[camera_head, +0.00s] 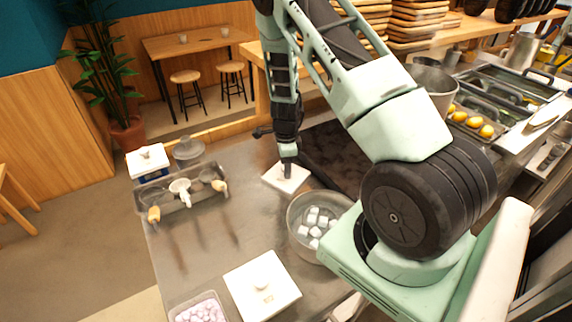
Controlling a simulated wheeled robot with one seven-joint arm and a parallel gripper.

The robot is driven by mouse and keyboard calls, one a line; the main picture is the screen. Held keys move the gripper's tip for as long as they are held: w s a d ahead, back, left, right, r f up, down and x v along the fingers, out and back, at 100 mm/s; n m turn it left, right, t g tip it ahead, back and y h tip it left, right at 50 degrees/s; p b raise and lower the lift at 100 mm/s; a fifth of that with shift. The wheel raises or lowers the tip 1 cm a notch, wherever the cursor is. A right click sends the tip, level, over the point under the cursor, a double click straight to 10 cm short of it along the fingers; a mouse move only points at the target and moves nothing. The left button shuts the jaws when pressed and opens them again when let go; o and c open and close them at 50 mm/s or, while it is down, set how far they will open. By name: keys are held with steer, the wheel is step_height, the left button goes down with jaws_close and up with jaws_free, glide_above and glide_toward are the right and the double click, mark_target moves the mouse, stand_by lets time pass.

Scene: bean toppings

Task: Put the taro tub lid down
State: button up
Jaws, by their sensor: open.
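My gripper (287,170) points down at a white square lid (272,182) in the middle of the steel counter. Its fingertips are at the lid's top, around where a knob would be; they are small and partly hide it. The jaws are open. I cannot tell whether this lid lies flat on the counter or on a tub. A second white square lid (262,287) with a round knob is at the front. Beside it an open tub of pale pinkish-purple pieces (199,312) is cut off by the lower edge. Which lid belongs to it is unclear.
A round metal bowl with white cubes (318,222) stands to the right of the gripper. A rack with strainers (180,196) and a white scale-like box (147,161) are at the left. A dark mat lies behind. The counter's left middle (235,225) is clear.

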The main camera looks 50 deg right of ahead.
step_height(320, 180, up, 12)
steer(key=p, duration=1)
steer(key=s+a+r+n+y, duration=0.1)
steer(key=a+r+n, duration=0.6)
steer(key=a, duration=0.5)
steer(key=s+a+r+n+y, duration=0.15)
steer(key=a+r+n, duration=0.5)
steer(key=a, duration=0.65)
steer(key=s+a+r+n, duration=0.3)
steer(key=s+a+n, duration=0.1)
steer(key=s+n, duration=0.2)
steer(key=s+a+r+n+h, duration=0.1)
steer(key=s+a+r+n, duration=0.3)
steer(key=s+n, duration=0.3)
steer(key=s+a+r+n+h, duration=0.1)
steer(key=s+a+r+n, duration=0.2)
steer(key=s+n, duration=0.3)
steer(key=s+r, duration=0.1)
steer(key=s, duration=0.1)
steer(key=shift+s+a+n, duration=0.3)
steer(key=shift+a+n, duration=0.05)
steer(key=shift+a, duration=0.05)
